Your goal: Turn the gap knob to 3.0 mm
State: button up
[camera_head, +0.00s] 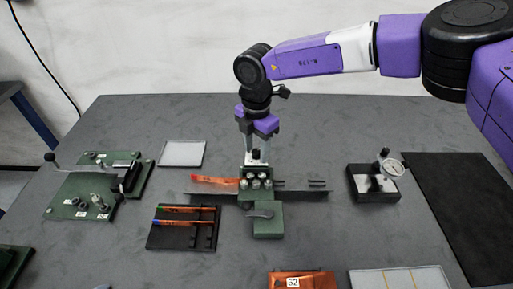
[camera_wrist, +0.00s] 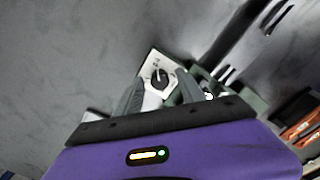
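The gap knob (camera_wrist: 159,79) is a dark round knob with a light pointer line on a white dial plate (camera_wrist: 153,62) in the wrist view. The dial marks are too small to read. In the head view the knob (camera_head: 256,154) is a small dark shape on top of the green roller device (camera_head: 267,222). My gripper (camera_head: 256,147) points straight down over it. In the wrist view its two grey fingers (camera_wrist: 158,92) are apart, one on each side of the knob, with no clear contact. I cannot tell the exact height of the fingertips over the dial.
An orange copper strip (camera_head: 213,181) lies on the device's left side. A green bench fixture (camera_head: 85,190) is at far left. The table behind the device is clear.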

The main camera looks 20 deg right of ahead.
aim_at(257, 151)
notch_tip(257, 151, up, 8)
jog(key=shift+f+b, duration=0.1)
jog(key=shift+b, duration=0.25)
dwell(0.4)
